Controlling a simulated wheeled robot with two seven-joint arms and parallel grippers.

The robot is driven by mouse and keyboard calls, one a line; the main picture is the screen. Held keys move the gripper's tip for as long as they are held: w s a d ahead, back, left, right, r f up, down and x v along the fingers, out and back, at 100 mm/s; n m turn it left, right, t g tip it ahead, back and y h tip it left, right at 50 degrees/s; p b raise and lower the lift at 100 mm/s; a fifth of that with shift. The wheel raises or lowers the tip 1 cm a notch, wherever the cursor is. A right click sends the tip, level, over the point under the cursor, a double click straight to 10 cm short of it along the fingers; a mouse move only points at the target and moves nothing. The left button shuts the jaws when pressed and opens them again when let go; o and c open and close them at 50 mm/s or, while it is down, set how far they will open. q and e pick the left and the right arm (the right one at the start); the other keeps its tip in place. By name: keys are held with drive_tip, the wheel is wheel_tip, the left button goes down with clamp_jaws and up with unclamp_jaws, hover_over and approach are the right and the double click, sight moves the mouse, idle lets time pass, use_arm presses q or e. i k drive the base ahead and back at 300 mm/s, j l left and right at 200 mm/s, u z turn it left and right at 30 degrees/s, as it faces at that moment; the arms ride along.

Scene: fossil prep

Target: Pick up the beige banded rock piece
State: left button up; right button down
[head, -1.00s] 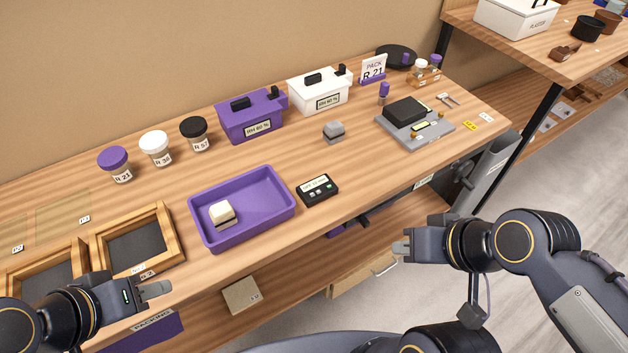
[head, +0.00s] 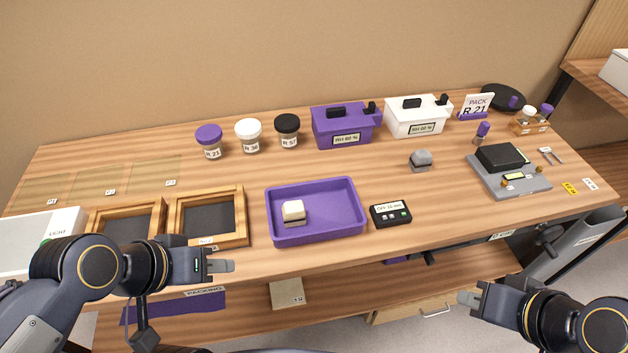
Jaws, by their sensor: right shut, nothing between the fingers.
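The beige banded rock piece (head: 293,211), pale on top with a greyer lower band, lies in the left part of the purple tray (head: 345,232). My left gripper (head: 224,266) is at the bench's front edge, left of the tray and nearer to me, apart from the rock. Its fingers are seen side-on, so their opening cannot be judged. My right gripper (head: 468,298) is shut and empty, in front of the bench at the lower right, away from the tray.
Wooden sieve frames (head: 240,240) lie left of the tray. A black timer box (head: 391,214) sits right of it, with a grey rock (head: 421,160) farther back. Jars, a purple box (head: 343,124) and a white box (head: 417,116) line the back.

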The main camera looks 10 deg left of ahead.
sight(293, 212)
drive_tip(key=j+u, duration=0.25)
drive_tip(key=j, duration=0.45)
drive_tip(key=j+u, duration=0.25)
drive_tip(key=j, duration=0.4)
